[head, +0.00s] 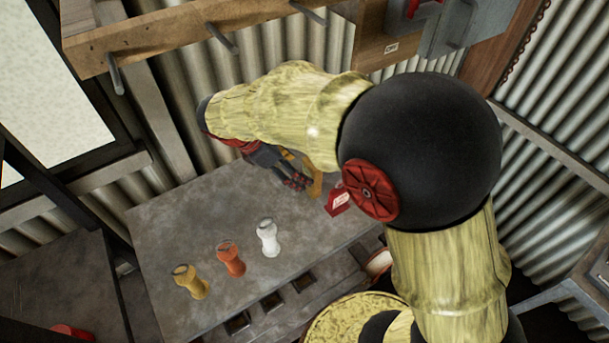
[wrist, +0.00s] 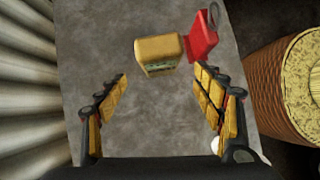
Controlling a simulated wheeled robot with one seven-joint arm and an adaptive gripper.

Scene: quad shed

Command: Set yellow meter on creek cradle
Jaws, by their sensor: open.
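A yellow block with a small dark panel on its near face, which looks like the yellow meter (wrist: 160,52), lies on the grey bench (wrist: 165,115). My gripper (wrist: 161,80) is open and empty, its fingers to either side of and short of the block. In the head view my gripper (head: 300,180) is low over the far part of the bench, partly behind my arm. A red tagged piece (head: 340,199) sits just right of it; it also shows in the wrist view (wrist: 202,40) beside the block. I cannot tell which thing is the creek cradle.
Yellow (head: 190,281), orange (head: 230,259) and white (head: 268,238) waisted pieces stand on the near half of the bench. A wooden rail with pegs (head: 170,33) and a grey wall unit (head: 455,27) hang above.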

